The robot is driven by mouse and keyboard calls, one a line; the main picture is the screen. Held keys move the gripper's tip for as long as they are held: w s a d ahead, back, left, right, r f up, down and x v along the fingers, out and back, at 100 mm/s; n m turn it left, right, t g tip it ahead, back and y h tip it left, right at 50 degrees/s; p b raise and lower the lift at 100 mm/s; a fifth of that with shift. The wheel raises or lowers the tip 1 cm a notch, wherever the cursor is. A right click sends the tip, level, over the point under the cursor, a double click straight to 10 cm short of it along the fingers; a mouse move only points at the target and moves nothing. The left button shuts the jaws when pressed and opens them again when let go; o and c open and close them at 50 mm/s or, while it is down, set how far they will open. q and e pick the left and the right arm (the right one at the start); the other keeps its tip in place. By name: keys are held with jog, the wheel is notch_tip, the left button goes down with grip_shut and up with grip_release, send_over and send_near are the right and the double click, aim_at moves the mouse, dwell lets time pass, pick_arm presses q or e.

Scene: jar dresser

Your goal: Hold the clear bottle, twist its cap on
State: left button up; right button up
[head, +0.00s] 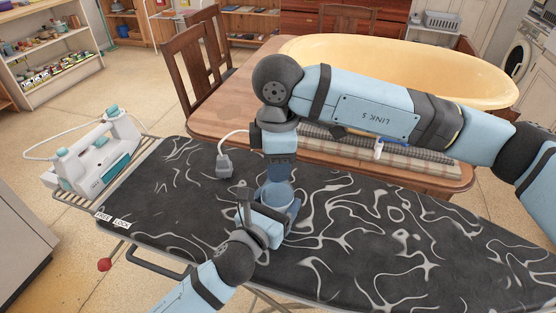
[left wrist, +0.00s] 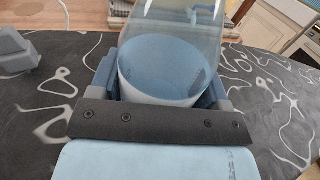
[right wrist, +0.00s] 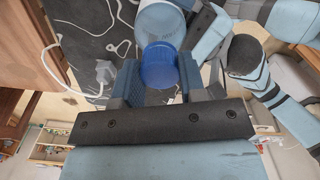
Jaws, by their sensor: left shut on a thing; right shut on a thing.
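The clear bottle (head: 275,194) stands on the dark patterned ironing board. It fills the middle of the left wrist view (left wrist: 172,72), pale in its lower part. My left gripper (head: 271,212) is shut around its lower body from the near side. My right gripper (head: 281,170) points down from above, over the bottle. In the right wrist view, the blue cap (right wrist: 160,66) sits between the right fingers, which are shut on it. The cap overlaps the bottle there; I cannot tell whether its thread is engaged. The cap is hidden in the head view.
A grey plug-like object (head: 224,164) with a white cord lies on the ironing board (head: 400,240), left of the bottle. A white iron (head: 97,158) rests at the board's left end. A wooden table (head: 215,118) with a large yellow basin (head: 400,60) stands behind.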

jog(key=o, duration=0.9)
jog(key=shift+r, duration=0.1)
jog(key=shift+r, duration=2.2)
jog(key=shift+c, duration=0.5)
